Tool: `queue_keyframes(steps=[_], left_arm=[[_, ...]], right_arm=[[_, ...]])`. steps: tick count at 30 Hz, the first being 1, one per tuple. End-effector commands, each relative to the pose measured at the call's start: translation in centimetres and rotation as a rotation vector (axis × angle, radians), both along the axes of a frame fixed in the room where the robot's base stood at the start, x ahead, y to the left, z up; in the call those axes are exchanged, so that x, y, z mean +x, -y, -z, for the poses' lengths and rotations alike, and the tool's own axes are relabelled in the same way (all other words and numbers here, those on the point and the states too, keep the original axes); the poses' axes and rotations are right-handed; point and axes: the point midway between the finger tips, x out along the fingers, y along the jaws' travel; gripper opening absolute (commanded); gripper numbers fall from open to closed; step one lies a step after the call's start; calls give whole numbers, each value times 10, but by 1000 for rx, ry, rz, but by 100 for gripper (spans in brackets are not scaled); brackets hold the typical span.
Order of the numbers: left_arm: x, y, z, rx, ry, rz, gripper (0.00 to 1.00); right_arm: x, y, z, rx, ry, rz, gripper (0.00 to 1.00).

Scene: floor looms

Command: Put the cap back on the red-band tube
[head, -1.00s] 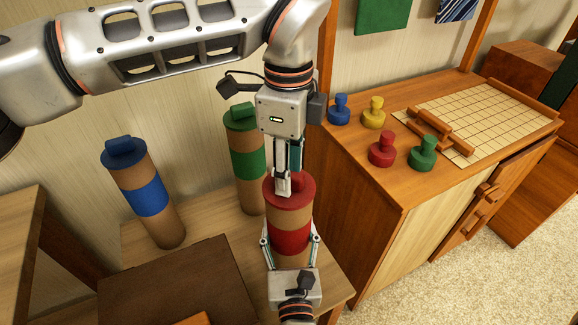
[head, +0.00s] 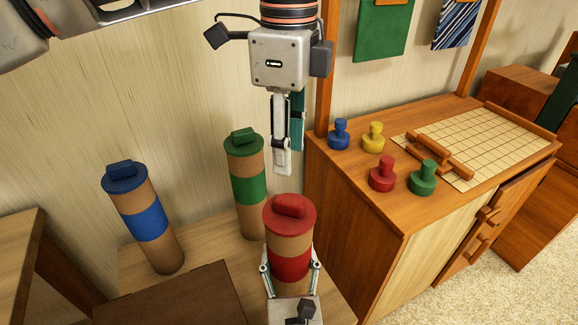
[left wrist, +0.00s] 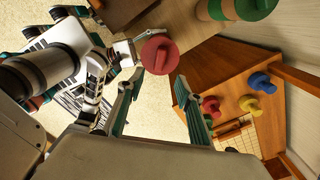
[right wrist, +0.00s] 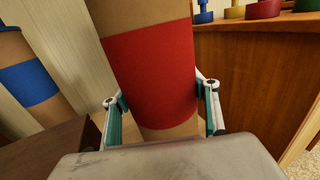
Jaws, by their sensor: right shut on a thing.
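The red-band tube (head: 289,262) stands upright in the head view, a brown tube with a red band. Its red cap (head: 290,214), with a raised grip bar, sits on its top, and no gap shows. The cap also shows in the left wrist view (left wrist: 160,54).
A blue-band tube (head: 145,222) and a green-band tube (head: 248,188) stand capped behind, on the wooden surface. A cabinet (head: 390,205) at right holds several coloured knobbed pieces and a grid board (head: 485,140). A dark brown panel (head: 175,300) lies at front left.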

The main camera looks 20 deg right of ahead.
Motion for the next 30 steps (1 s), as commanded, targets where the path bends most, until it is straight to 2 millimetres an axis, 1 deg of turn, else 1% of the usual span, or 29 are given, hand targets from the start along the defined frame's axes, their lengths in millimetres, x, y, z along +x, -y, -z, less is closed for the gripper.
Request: queue_keyframes(steps=[4, 13, 14, 15, 16, 26, 30], left_arm=[[0, 0, -10, 0, 1, 1, 36], [0, 0, -12, 0, 0, 1, 36], [0, 0, -12, 0, 0, 1, 36], [0, 0, -12, 0, 0, 1, 36], [0, 0, -11, 0, 0, 1, 36], [0, 0, -11, 0, 0, 1, 36], [0, 0, -11, 0, 0, 0, 36]], right_arm=[[0, 0, 0, 0, 1, 0, 21], [0, 0, -1, 0, 1, 0, 21], [0, 0, -1, 0, 1, 0, 64], [0, 0, -1, 0, 1, 0, 75], [0, 0, -1, 0, 1, 0, 79], [-1, 0, 0, 0, 0, 0, 79], [-11, -2, 1, 0, -2, -1, 79]])
